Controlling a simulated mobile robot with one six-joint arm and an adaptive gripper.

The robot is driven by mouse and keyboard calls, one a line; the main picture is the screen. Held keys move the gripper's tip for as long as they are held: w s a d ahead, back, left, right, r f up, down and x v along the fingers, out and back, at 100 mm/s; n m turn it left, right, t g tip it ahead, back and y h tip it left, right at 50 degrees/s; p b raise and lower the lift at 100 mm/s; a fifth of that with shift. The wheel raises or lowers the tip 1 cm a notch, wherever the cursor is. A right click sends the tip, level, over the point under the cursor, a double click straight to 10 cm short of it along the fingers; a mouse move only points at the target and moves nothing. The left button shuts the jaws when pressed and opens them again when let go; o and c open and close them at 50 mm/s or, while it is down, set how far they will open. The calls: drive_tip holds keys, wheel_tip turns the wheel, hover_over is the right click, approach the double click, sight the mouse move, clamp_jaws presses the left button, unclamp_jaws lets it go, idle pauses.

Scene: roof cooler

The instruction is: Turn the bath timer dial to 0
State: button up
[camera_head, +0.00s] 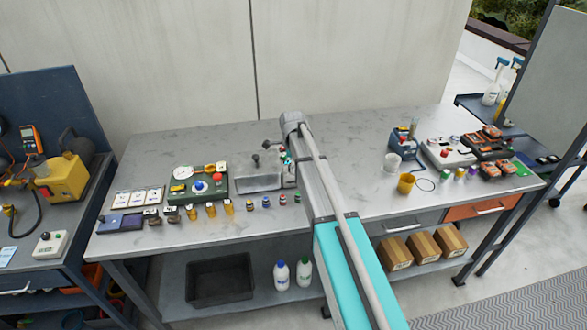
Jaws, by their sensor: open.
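A steel box with an open rectangular basin (258,183), which looks like the bath, stands at the middle of the grey workbench. Dark knobs or levers stick up at its back. My arm crosses the picture from the bottom right and passes just right of the basin, covering part of that side. Small green and red parts show beside the arm there. I cannot make out a timer dial or its setting. My gripper is not visible; the arm's far rounded joint is above the back of the bench.
A green box (208,189) with a gauge and coloured knobs stands left of the bath. Small bottles and brass parts line the bench front. A wall stands behind.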

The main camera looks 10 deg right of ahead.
drive_tip(key=shift+f, duration=0.1)
drive_tip(key=c, duration=1)
drive_tip(key=shift+d, duration=0.25)
clamp_jaws()
drive_tip(key=shift+a, duration=0.2)
